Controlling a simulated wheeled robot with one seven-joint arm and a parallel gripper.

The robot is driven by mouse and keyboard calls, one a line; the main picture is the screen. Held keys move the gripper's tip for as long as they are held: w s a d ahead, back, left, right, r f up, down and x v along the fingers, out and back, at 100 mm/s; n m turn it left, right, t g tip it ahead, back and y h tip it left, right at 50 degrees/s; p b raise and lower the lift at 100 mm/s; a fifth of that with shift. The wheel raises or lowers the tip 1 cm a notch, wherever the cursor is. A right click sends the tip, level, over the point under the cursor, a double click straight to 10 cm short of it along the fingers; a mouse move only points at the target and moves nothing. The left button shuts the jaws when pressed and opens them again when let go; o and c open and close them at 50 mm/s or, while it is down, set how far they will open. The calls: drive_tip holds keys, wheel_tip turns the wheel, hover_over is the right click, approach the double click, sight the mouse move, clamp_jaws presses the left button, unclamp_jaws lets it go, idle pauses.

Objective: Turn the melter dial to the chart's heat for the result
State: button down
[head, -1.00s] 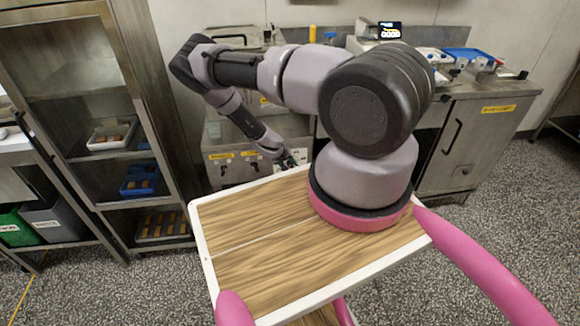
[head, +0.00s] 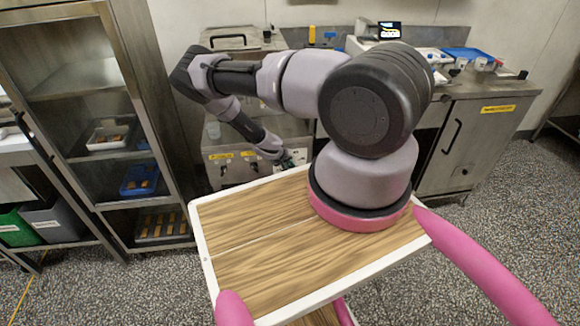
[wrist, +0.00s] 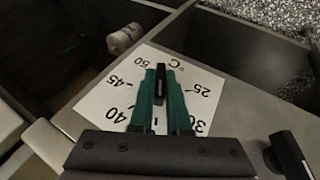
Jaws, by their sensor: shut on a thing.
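The melter dial's white scale plate (wrist: 92,102) shows in the wrist view, with 25, 30, 40, 45, 50 and °C readable. The stretch between 30 and 40 is partly hidden by my gripper. My gripper (wrist: 160,84) has green fingers shut on the black dial knob (wrist: 159,76), one finger on each side. A pale line shows on the knob between the fingers; I cannot tell which end is the pointer. In the head view my gripper (head: 287,160) is small at the melter's front panel (head: 232,172), and the dial is hidden there.
Another black knob (wrist: 287,153) sits at the lower right of the wrist view. A small lit screen (head: 389,30) stands on the back counter, too small to read. A shelf rack (head: 130,160) stands left. My wooden-topped base lies in front of the melter.

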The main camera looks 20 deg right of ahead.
drive_tip(key=h, duration=0.2)
drive_tip(key=n+h, duration=0.1)
drive_tip(key=h, duration=0.1)
drive_tip(key=shift+a+f+g, duration=0.15)
drive_tip(key=shift+g, duration=0.15)
drive_tip(key=shift+a+f+n+g+h, duration=0.15)
drive_tip(key=shift+n+h, duration=0.15)
drive_tip(key=shift+h, duration=0.8)
drive_tip(key=shift+d+n+g+h, duration=0.15)
drive_tip(key=shift+n+h, duration=0.15)
drive_tip(key=shift+h, duration=0.8)
drive_tip(key=shift+a, duration=0.1)
drive_tip(key=c, duration=0.9)
unclamp_jaws()
drive_tip(key=v, duration=1)
drive_tip(key=shift+a+f, duration=0.1)
drive_tip(key=shift+a, duration=0.35)
